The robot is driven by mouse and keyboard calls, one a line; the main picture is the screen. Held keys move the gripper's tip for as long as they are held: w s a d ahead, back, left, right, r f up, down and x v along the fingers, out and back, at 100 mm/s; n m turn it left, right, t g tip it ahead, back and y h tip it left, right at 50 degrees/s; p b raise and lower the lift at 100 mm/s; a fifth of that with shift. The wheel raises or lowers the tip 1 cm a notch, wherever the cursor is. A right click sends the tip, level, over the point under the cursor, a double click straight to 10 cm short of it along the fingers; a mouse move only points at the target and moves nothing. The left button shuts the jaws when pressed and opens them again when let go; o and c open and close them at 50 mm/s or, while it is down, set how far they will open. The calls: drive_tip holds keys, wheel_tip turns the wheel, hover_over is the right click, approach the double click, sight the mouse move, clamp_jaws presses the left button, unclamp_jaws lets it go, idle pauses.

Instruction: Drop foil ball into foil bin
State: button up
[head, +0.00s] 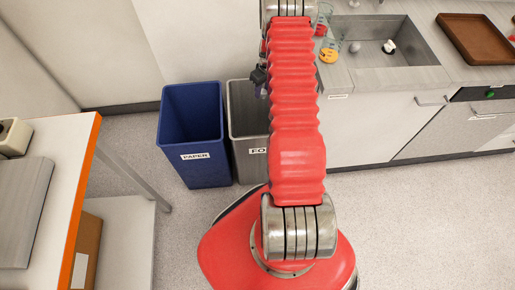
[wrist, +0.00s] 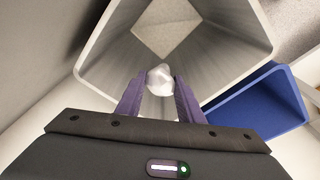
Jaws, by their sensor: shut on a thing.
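The foil ball (wrist: 160,79) is a crumpled silver lump between the fingertips in the wrist view. My gripper (wrist: 160,92) is shut on it with its two purple fingers. The ball shows against the inside of the grey foil bin (wrist: 225,62), over its opening. The bin floor that shows looks bare. In the head view the grey bin (head: 245,165) stands right of the blue bin, its label partly hidden by my red arm. My gripper (head: 259,80) shows only in part above the grey bin, and the foil ball cannot be made out there.
A blue bin labelled PAPER (head: 192,120) stands close beside the grey bin. A counter with a sink (head: 385,40) and a brown tray (head: 478,38) is at the right. An orange-edged table (head: 85,190) is at the left. The floor in front of the bins is clear.

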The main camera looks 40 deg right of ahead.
drive_tip(key=shift+f, duration=2.95)
drive_tip(key=o, duration=1.2)
wheel_tip(320, 180, up, 14)
drive_tip(key=s, duration=0.2)
drive_tip(key=shift+f, duration=0.25)
